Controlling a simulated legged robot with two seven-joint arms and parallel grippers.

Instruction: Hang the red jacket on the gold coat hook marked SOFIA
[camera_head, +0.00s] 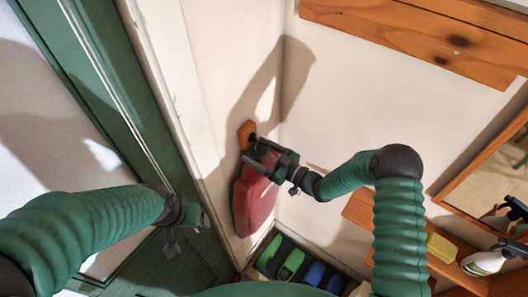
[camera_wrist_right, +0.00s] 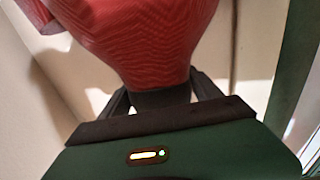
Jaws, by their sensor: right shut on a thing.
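The red jacket (camera_head: 255,205) hangs down near the wall corner in the head view. My right gripper (camera_head: 262,163) is at its top and shut on it. In the right wrist view the red jacket (camera_wrist_right: 140,35) fills the upper middle, and its dark narrow end sits between the fingers (camera_wrist_right: 162,98). A small orange-brown plaque with a dark part (camera_head: 246,134) is on the wall just above the gripper. I cannot read any name or see a gold hook there. My left gripper (camera_head: 178,222) is empty in front of the green door; its finger gap is unclear.
A dark tray with green and blue shoes (camera_head: 292,264) is on the floor below the jacket. A wooden shelf at right holds a yellow sponge (camera_head: 441,248) and a spray bottle (camera_head: 487,261). A wooden board (camera_head: 420,35) is on the wall above. The green door frame (camera_head: 110,90) stands left.

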